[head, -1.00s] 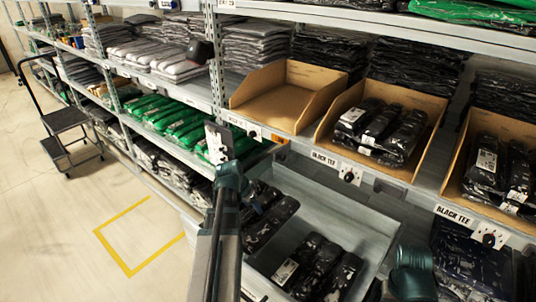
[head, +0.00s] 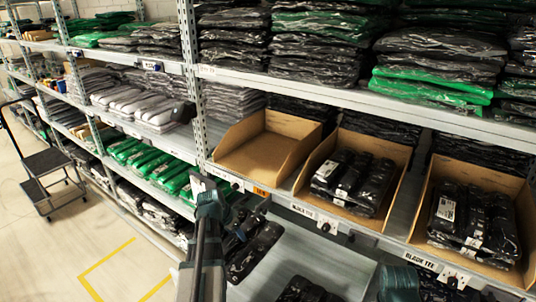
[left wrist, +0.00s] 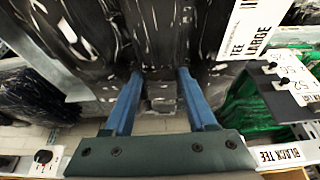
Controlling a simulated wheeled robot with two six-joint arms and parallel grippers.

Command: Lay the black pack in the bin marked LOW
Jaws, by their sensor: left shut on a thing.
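My left gripper (head: 207,193) is in front of the rack, just below and left of an empty cardboard bin (head: 268,152). In the left wrist view the gripper's blue fingers (left wrist: 159,78) are shut on a black pack (left wrist: 105,40) in glossy wrap with a white label reading TEE LARGE. In the head view the grip itself is hidden behind the gripper and arm. An orange tag (head: 262,192) sits below the empty bin's front. I cannot read the word LOW on any bin.
Cardboard bins with black packs (head: 350,180) (head: 470,220) stand to the right on the same shelf. Green packs (head: 150,160) fill a lower shelf at left. A cart (head: 50,170) stands on the floor.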

